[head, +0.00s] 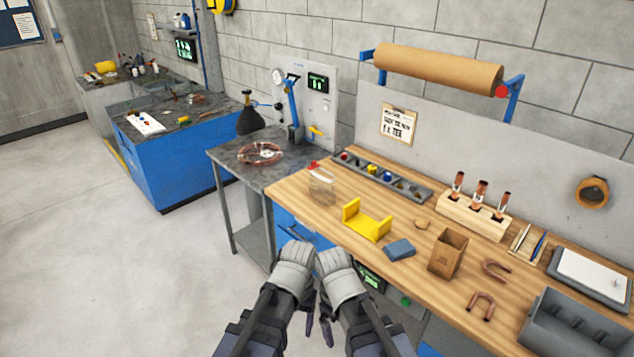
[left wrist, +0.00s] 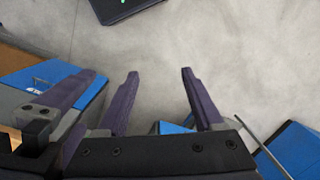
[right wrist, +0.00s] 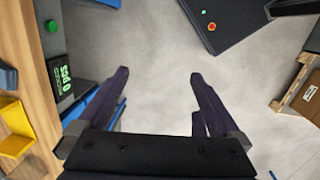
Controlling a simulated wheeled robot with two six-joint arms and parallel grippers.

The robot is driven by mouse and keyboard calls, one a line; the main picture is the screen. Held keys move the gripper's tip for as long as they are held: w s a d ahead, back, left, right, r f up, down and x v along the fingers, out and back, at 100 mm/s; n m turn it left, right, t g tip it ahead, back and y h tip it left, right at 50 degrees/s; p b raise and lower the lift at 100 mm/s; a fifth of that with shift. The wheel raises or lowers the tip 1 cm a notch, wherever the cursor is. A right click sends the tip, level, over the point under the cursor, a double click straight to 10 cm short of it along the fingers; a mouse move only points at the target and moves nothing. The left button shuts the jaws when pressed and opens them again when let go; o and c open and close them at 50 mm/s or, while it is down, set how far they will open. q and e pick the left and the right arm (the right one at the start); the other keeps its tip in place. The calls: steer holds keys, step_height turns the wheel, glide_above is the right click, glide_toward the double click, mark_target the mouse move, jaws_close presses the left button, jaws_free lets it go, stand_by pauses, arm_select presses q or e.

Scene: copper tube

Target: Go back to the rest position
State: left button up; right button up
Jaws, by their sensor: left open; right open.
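In the left wrist view my left gripper (left wrist: 160,74) is open, with bare floor between its fingers. In the right wrist view my right gripper (right wrist: 160,73) is also open and empty over the floor. In the head view both hands are close together, side by side at the lower middle, in front of the wooden workbench (head: 400,225) edge. Dark fingers hang low between the two arms, partly hidden there.
On the bench are a yellow cradle (head: 366,221), a blue block (head: 399,250), a brown box (head: 447,254), bent copper tubes (head: 481,305), a wooden rack (head: 470,215) and a grey bin (head: 575,325). A copper coil (head: 260,153) lies on the grey side table (head: 225,155). The floor at left is clear.

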arm_select(q)
steer(key=shift+s+a+f+b, duration=0.1)
steer(key=shift+s+f+b, duration=0.1)
steer(key=shift+s, duration=0.65)
steer(key=shift+s+a+f+b, duration=0.15)
steer(key=shift+s+f, duration=0.1)
steer(key=shift+s, duration=0.55)
steer(key=shift+s+d+f+b, duration=0.1)
steer(key=shift+s+f+b, duration=0.1)
steer(key=shift+s, duration=0.65)
arm_select(e)
steer(key=shift+w+a+f, duration=0.25)
steer(key=shift+w+f, duration=0.1)
steer(key=shift+w, duration=0.25)
steer(key=shift+w+a+f, duration=0.25)
steer(key=shift+w+f, duration=0.05)
steer(key=shift+w, duration=0.25)
